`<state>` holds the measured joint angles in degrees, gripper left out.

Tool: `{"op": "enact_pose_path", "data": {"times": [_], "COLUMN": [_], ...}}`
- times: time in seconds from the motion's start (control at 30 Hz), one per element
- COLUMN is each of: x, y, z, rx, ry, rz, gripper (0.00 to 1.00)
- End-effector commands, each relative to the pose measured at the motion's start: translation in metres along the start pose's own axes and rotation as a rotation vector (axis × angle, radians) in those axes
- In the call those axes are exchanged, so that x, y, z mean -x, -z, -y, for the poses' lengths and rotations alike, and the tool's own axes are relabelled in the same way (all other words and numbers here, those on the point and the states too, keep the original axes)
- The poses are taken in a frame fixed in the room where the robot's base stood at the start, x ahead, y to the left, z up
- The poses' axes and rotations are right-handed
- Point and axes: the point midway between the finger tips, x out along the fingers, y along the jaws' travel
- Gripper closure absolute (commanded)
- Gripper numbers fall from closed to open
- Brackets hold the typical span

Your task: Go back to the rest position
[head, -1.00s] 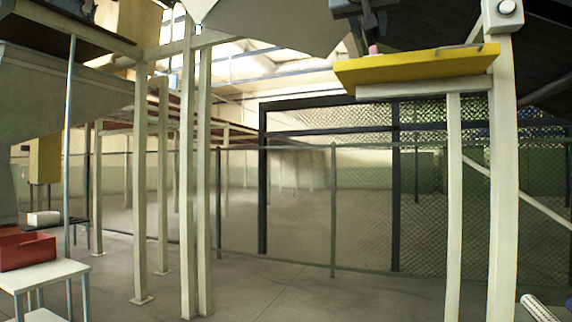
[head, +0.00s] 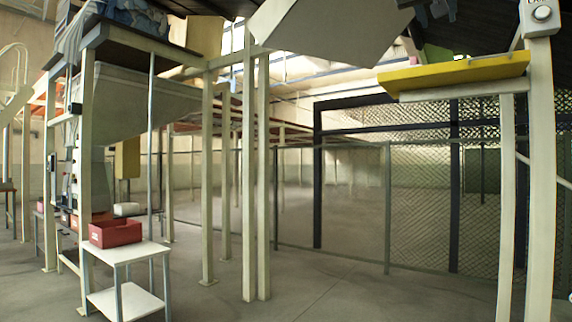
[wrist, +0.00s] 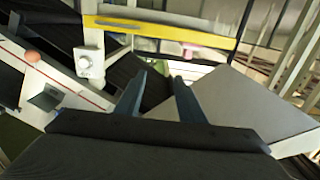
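My gripper (wrist: 160,77) shows in the wrist view with its two dark fingers apart and nothing between them. It points toward a yellow-edged ledge (wrist: 150,30) and a grey panel (wrist: 245,100). In the head view a dark part of my gripper (head: 438,10) shows at the top edge, above the yellow ledge (head: 455,72). Its fingers are too small there to judge.
A red bin (head: 115,233) sits on a white side table (head: 140,253) at the left. Blue-grey bundled material (head: 135,15) lies on a raised dark platform. Pale posts and a wire fence (head: 350,215) stand ahead. The floor in the middle is clear.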

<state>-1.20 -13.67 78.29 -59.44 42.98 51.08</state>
Motion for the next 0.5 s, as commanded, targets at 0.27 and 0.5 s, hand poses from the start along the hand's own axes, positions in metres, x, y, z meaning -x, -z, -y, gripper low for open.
{"op": "enact_pose_path", "data": {"times": [0.27, 0.5], "x": [-0.009, -0.021], "y": [-0.035, -0.086], "z": [0.023, 0.042], "rx": [0.039, 0.093], "ry": [0.036, 0.07], "rz": [0.065, 0.16], "gripper": [0.65, 0.65]}}
